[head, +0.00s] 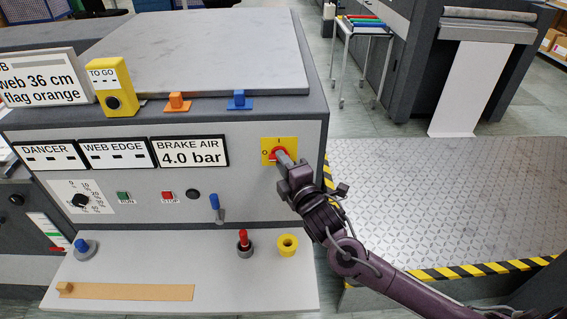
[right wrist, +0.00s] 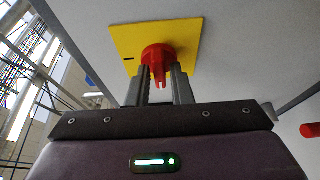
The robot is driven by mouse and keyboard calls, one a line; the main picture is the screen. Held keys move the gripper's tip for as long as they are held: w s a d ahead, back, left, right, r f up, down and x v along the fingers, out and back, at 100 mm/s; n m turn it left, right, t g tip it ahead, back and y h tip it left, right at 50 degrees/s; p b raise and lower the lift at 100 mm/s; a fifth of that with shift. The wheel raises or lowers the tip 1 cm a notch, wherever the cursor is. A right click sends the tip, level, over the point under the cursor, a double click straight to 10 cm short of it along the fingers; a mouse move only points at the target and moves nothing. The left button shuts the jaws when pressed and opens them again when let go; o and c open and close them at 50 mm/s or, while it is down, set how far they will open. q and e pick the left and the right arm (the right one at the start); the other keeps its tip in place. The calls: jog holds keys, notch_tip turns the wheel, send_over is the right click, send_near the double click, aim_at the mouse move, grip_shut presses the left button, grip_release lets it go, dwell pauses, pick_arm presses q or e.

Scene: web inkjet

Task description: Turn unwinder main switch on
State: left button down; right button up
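The main switch is a red rotary knob (right wrist: 159,54) on a yellow plate (head: 270,145), at the right end of the machine's front panel. The plate carries an O mark at its left and an I mark at its top. My right gripper (head: 284,161) is at the knob, its arm coming in from the lower right. In the right wrist view its two fingers (right wrist: 163,88) stand on either side of the knob's red handle, close against it. The gripper hides much of the knob in the head view, so I cannot tell its setting. My left gripper is out of view.
A blue-tipped lever (head: 215,204) is left of the switch. A red-topped peg (head: 243,242) and a yellow ring (head: 287,245) stand on the shelf below. The panel also holds RUN (head: 124,197) and STOP (head: 168,195) buttons. A striped-edge metal platform (head: 450,200) lies right.

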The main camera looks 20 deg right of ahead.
grip_shut()
jog(key=shift+f, duration=0.1)
jog(key=m+t+h+b, duration=0.1)
jog(key=m+h+b, duration=0.1)
jog(key=m+b, duration=0.2)
jog(key=m+t+h+b, duration=0.1)
jog(key=m+h+b, duration=0.2)
jog(key=m, duration=0.7)
jog(key=a+f+m+t+h+b, duration=0.1)
jog(key=m+h+b, duration=0.1)
jog(key=m+b, duration=0.3)
jog(key=shift+w+m+t+h, duration=0.15)
jog(key=shift+m+t+h, duration=0.15)
jog(key=shift+m, duration=1.2)
jog(key=shift+m+b, duration=0.3)
jog(key=shift+b, duration=0.05)
jog(key=shift+o, duration=1.8)
grip_release()
jog(key=shift+r, duration=0.1)
